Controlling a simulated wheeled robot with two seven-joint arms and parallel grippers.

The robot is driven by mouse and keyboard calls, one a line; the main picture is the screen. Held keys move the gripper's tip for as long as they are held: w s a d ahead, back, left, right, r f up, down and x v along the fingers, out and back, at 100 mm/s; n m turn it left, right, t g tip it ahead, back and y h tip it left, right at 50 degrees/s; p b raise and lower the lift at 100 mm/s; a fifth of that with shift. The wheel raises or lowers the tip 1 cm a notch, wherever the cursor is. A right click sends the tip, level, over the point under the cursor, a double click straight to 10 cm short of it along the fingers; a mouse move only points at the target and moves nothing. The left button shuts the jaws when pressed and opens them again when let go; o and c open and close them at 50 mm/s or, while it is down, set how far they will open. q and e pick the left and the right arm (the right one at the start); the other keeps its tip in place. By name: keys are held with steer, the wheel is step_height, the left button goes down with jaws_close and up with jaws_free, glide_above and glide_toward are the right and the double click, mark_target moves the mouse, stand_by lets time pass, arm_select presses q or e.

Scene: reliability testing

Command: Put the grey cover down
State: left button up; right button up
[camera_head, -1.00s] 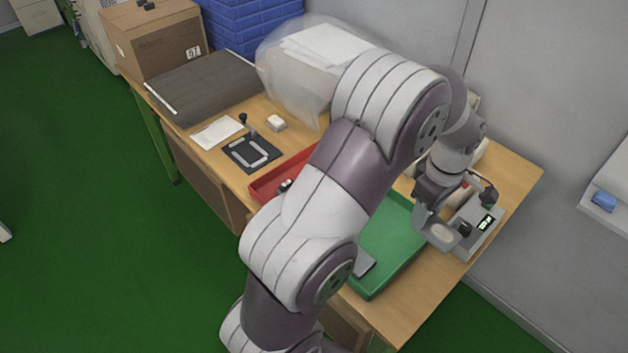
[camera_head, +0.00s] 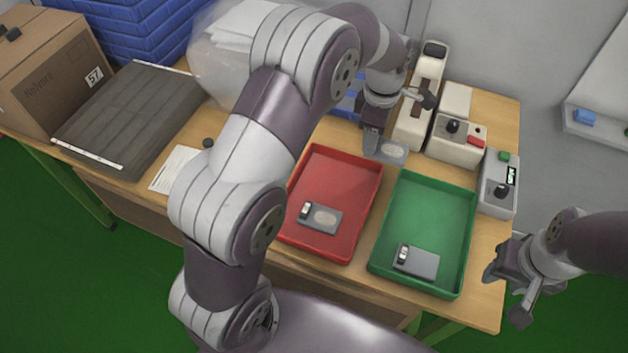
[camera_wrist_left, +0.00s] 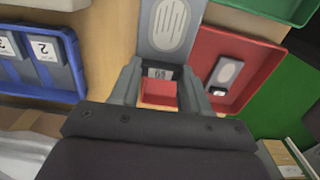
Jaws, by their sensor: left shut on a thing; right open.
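My left gripper (camera_head: 374,146) is shut on a grey cover (camera_head: 393,151) with a pale oval mark. It holds the cover by one end, just behind the gap between the red tray and the green tray. The cover also shows in the left wrist view (camera_wrist_left: 172,24), sticking out beyond the fingers. I cannot tell whether it touches the table. A similar grey piece with an oval (camera_head: 321,218) lies in the red tray (camera_head: 340,160). My right gripper (camera_head: 505,290) is open and empty beside the table's right edge.
Light-coloured devices (camera_head: 457,142) stand behind the trays, and a grey box with a display (camera_head: 498,184) stands right of the green tray. My left arm hides part of the table.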

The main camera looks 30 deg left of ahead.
arm_select(q)
steer(key=s+a+f, duration=0.1)
steer(key=a, duration=0.1)
steer(key=s+a+f+p, duration=0.1)
steer(key=a+f, duration=0.1)
steer(key=a, duration=0.1)
steer(key=s+a+f, duration=0.1)
steer(key=a+f, duration=0.1)
steer(key=a, duration=0.1)
steer(key=shift+s+a+f, duration=0.2)
steer(key=shift+s, duration=0.1)
steer(key=shift+s+a+f, duration=0.1)
steer(key=shift+a+f, duration=0.15)
steer(key=shift+a, duration=0.05)
step_height(320, 180, down, 4)
steer(key=shift+d+r, duration=0.1)
steer(key=shift+r, duration=0.05)
steer(key=shift+f, duration=0.2)
steer(key=shift+f, duration=0.1)
arm_select(e)
steer(key=shift+f, duration=0.1)
arm_select(q)
steer(key=o, duration=1)
steer(key=shift+o, duration=0.2)
